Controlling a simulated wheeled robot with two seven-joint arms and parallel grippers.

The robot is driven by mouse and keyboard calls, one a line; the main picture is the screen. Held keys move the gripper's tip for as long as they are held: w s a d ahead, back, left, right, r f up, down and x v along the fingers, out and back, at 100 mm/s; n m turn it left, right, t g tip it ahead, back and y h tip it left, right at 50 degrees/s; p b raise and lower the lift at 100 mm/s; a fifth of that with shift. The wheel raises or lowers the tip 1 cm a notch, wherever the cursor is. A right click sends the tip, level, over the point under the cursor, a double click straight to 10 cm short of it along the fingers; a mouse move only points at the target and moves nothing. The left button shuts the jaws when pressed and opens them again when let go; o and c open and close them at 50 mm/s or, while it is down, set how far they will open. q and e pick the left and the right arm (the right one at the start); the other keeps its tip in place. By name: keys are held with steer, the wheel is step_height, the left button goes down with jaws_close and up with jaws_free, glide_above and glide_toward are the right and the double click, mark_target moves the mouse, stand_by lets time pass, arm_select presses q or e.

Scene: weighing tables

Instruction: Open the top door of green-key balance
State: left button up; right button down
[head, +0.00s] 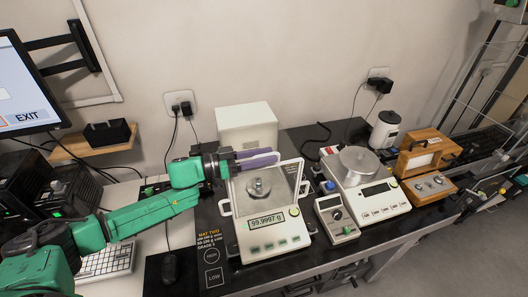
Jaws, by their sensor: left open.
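The green-key balance (282,243) stands on the dark mat in the middle of the bench, with a lit display reading about 99.9997 g and green keys below it. Its clear draft shield with white edges (303,174) rises around the pan, where a metal weight (258,188) sits. The top door's exact position is hard to tell. My left gripper (262,158) reaches in from the left, its two purple fingers apart and level at the shield's upper back edge. Nothing shows between them; I cannot tell whether they touch the glass. My right gripper is not in view.
A white box (247,125) stands behind the balance. A second balance (368,192) and a small grey keyed unit (336,218) stand close on the right, with a wooden-sided instrument (428,160) beyond. A monitor (22,85), mouse (169,266) and keyboard (108,260) are at left.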

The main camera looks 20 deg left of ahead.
arm_select(q)
steer(key=shift+s, duration=0.1)
jaws_close()
steer(key=shift+f, duration=0.1)
stand_by(1.2)
